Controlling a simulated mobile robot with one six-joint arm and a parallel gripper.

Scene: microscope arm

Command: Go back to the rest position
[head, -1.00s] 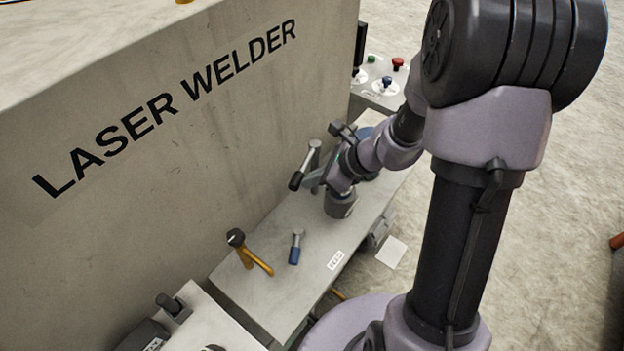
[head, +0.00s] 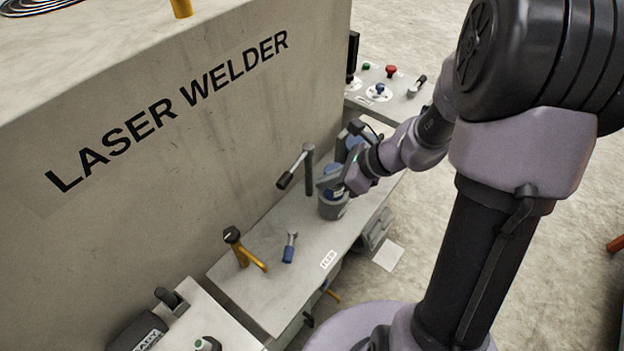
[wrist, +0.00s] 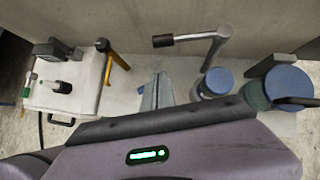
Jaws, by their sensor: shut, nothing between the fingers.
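My gripper (head: 335,185) is above the narrow grey bench (head: 285,240) beside the laser welder (head: 140,120). In the head view it overlaps a grey cylinder (head: 332,208), and I cannot tell whether they touch. In the wrist view my gripper's grey fingers (wrist: 156,92) are together with nothing between them, pointing toward the bench. Two blue-topped cylinders (wrist: 215,83) (wrist: 288,85) stand to their right. My arm reaches in from the right in the head view.
A grey post with a black-handled lever (head: 290,178) stands behind the cylinder. A yellow-legged lever (head: 240,250) and a small blue-based lever (head: 290,248) are nearer on the bench. A button panel (head: 390,90) is at the far end. Open floor (head: 400,285) lies right.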

